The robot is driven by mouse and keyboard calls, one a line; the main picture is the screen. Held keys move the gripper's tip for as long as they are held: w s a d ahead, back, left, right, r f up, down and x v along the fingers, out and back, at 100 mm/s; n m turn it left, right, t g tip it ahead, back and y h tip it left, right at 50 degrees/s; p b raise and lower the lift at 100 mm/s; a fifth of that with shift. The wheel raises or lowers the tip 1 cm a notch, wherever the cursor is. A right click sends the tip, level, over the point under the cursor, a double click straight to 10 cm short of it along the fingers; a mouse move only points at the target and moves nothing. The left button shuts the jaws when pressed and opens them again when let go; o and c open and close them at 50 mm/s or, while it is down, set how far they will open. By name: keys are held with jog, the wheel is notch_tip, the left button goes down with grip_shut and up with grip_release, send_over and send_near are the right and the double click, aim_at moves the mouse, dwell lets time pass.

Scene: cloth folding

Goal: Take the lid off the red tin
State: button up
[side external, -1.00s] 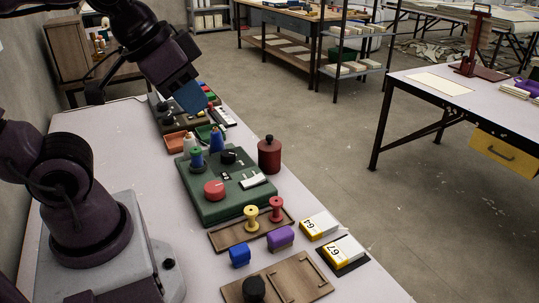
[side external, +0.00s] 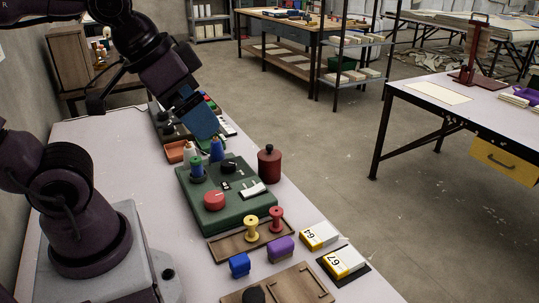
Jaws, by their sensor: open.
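The red tin (side external: 269,168) stands upright at the right edge of the table, just right of the green board. Its lid (side external: 269,150), with a small dark knob, sits on top of it. My gripper (side external: 204,126) hangs above the far end of the table, up and to the left of the tin and apart from it. Its blue fingers point down and to the right. Nothing shows between them, and the gap is hard to see from this side.
The green board (side external: 240,208) bears a red knob (side external: 214,200), a white switch (side external: 253,190) and spools. Nearer lie a wooden tray (side external: 225,250) with yellow and red spools, blue and purple blocks, and two numbered boxes (side external: 319,236). An orange tray (side external: 175,152) lies at the far side.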

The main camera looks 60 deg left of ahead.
jog(key=w+a+f+n+g, duration=0.1)
jog(key=w+a+f+g, duration=0.1)
jog(key=w+f, duration=0.15)
jog(key=n+y, duration=0.3)
jog(key=n, duration=0.5)
send_near(269, 146)
jog(key=x, duration=1)
jog(key=shift+w+f, duration=0.1)
jog(key=shift+f, duration=0.15)
jog(key=c, duration=0.9)
